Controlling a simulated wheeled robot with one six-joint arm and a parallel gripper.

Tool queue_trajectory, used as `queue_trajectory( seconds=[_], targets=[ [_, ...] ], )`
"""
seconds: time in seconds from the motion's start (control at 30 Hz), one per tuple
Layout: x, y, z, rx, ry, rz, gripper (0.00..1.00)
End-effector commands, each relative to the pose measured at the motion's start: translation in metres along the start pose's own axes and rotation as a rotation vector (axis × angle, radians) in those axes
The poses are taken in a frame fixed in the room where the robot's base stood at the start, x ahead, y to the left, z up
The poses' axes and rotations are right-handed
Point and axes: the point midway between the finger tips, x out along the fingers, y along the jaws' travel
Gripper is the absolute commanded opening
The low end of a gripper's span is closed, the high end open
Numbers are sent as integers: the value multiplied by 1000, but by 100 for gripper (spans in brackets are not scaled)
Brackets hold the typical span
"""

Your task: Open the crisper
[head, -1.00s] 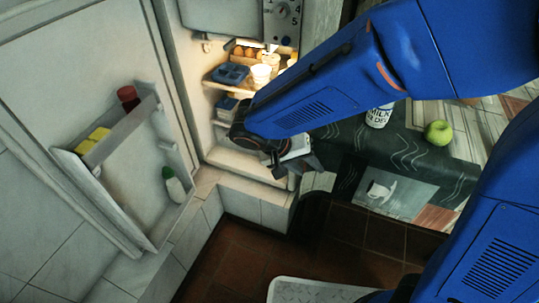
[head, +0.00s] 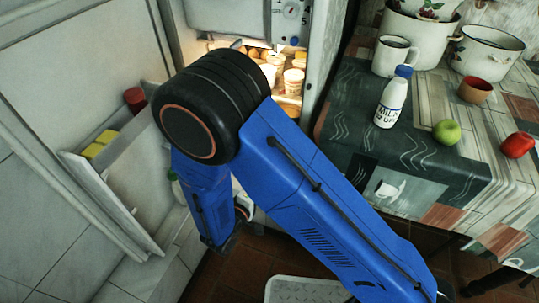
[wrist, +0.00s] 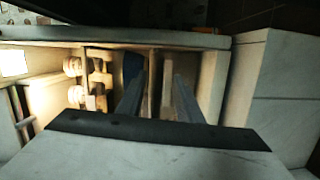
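The fridge (head: 318,75) stands open in the head view, with lit upper shelves. My arm covers its lower part there, so the crisper is hidden in that view. In the wrist view the fridge interior lies sideways, with shelves and a pale panel (wrist: 155,85) that may be the crisper or a shelf edge; I cannot tell which. My gripper (wrist: 157,95) shows two fingers apart in front of this panel, with nothing seen held between them. Whether either finger touches the panel is unclear. In the head view the fingertips are hidden.
The fridge door (head: 85,75) is swung wide at left, with a door bin (head: 125,155) holding a red-capped jar (head: 134,98) and yellow items. A table at right bears a milk bottle (head: 392,100), a green apple (head: 446,132), a red apple (head: 517,145) and pots.

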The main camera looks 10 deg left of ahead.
Motion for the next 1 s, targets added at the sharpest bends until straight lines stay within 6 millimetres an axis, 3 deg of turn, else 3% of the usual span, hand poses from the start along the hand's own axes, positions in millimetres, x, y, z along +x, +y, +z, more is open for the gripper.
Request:
queue_trajectory(
  seconds=[0.2, 0.47, 1.0],
  targets=[
    [-14, -35, -17, -73, 156, 50, 33],
    [-12, -44, -22, -86, 197, 61, 33],
    [62, -39, -36, -85, 193, 60, 33]
  ],
)
